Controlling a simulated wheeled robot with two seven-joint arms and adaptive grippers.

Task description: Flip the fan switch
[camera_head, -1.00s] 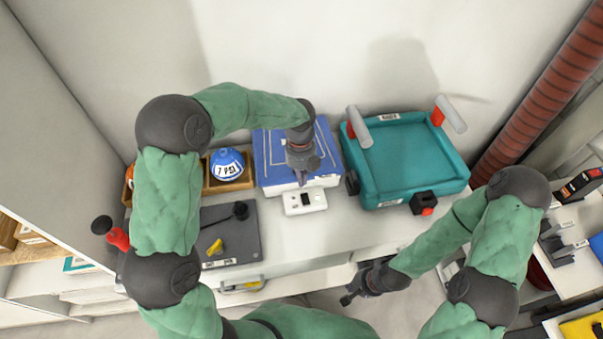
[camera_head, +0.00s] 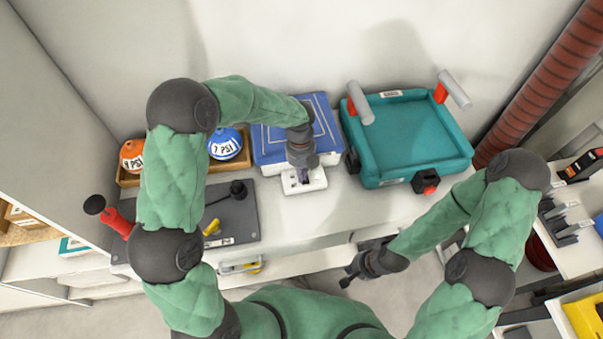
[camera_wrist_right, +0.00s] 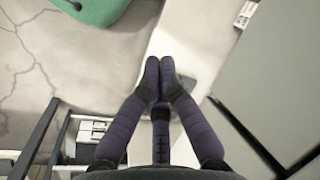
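A small white switch box (camera_head: 316,183), which I take to be the fan switch, sits on the countertop in front of the blue box. My left gripper (camera_head: 303,177) points down over it and hides its middle, including the dark rocker. I cannot tell whether the fingertips touch the switch or whether the fingers are open. My right gripper (camera_head: 348,278) is low in front of the counter, away from the switch. In the right wrist view, its fingertips (camera_wrist_right: 160,66) are together with nothing between them.
A blue box (camera_head: 268,150) stands behind the switch. A teal tray (camera_head: 400,182) with grey handles is to the right. A dark plate (camera_head: 240,222) with a yellow knob is to the left. Orange (camera_head: 132,157) and blue (camera_head: 226,146) round gauges sit behind my left arm.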

